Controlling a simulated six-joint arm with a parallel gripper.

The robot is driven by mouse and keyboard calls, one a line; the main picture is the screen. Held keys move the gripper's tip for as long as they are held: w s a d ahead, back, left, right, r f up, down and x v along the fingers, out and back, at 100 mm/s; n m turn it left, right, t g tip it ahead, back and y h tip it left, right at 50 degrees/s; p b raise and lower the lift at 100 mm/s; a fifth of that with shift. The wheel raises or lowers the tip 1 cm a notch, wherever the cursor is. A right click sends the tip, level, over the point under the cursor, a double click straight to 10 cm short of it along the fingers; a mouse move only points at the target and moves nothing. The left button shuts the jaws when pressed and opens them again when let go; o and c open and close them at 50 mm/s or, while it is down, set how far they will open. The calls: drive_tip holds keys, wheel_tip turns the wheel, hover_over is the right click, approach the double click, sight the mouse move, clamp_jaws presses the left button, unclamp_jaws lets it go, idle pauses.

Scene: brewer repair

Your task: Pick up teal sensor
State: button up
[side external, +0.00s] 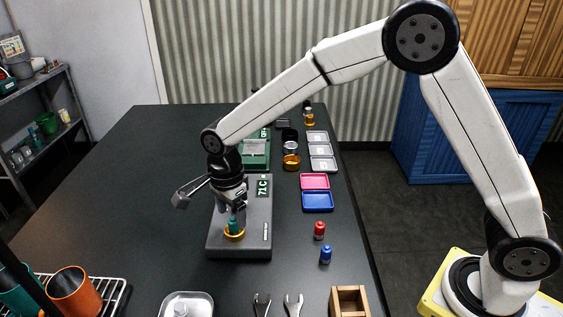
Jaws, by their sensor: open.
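The teal sensor (233,226) stands upright in a brass-coloured ring (234,235) on the front part of the dark grey brewer unit (257,238). The unit carries a green label reading "71C" or similar. My gripper (232,213) points down directly over the sensor, with its fingertips at or just around the sensor's top. It is open. Whether the fingers touch the sensor cannot be told at this size.
A red cylinder (319,230) and a blue cylinder (326,254) stand right of the unit. A pink tray (315,182) and a blue tray (317,201) lie behind them. Wrenches (294,303), a wooden box (349,302) and a metal tray (187,306) line the front.

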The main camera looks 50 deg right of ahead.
sight(233, 221)
drive_tip(key=shift+f, duration=1.5)
clamp_jaws()
